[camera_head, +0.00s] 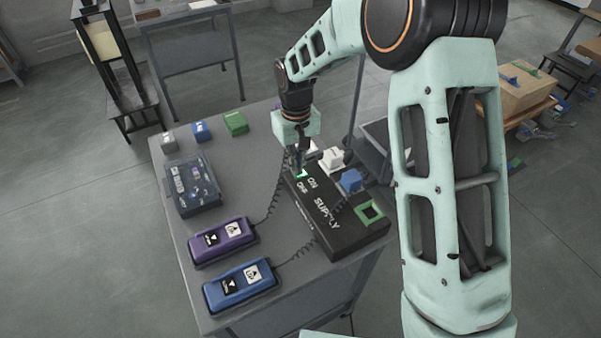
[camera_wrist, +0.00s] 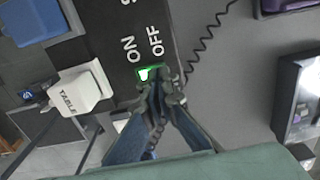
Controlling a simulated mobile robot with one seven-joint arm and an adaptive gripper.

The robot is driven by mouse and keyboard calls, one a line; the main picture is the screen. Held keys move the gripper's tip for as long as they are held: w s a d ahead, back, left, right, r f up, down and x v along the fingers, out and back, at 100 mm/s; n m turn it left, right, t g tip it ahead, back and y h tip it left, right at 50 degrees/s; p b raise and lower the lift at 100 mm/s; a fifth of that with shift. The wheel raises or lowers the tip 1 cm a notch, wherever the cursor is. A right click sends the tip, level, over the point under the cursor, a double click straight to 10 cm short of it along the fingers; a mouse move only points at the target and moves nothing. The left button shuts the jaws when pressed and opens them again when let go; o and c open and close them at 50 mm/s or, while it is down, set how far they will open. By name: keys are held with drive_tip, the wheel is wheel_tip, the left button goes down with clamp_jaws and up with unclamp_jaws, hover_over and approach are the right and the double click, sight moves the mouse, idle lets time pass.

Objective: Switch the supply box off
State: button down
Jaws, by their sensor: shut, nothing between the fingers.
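The black supply box (camera_head: 330,232) lies on the grey table, marked SUPPLY, ON and OFF on its top. Its small switch (camera_wrist: 149,74) has a glowing green edge and a white face, beside the ON and OFF lettering in the wrist view. The switch's green glow (camera_head: 302,174) also shows in the head view. My gripper (camera_head: 299,170) is shut and empty, pointing down at the switch end of the box. In the wrist view my fingertips (camera_wrist: 164,82) are right at the switch and cover part of it. I cannot tell whether they touch it.
A white plug marked TABLE (camera_wrist: 82,92), a blue plug (camera_head: 351,181) and a green square socket (camera_head: 370,212) are at the box's right side. Purple (camera_head: 222,241) and blue (camera_head: 241,286) handsets with coiled cords lie left. A clear-lidded case (camera_head: 192,186) stands farther left.

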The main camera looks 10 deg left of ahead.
drive_tip(key=shift+f+b, duration=0.3)
drive_tip(key=shift+f, duration=0.2)
drive_tip(key=shift+r+p, duration=2.25)
drive_tip(key=shift+r, duration=1.35)
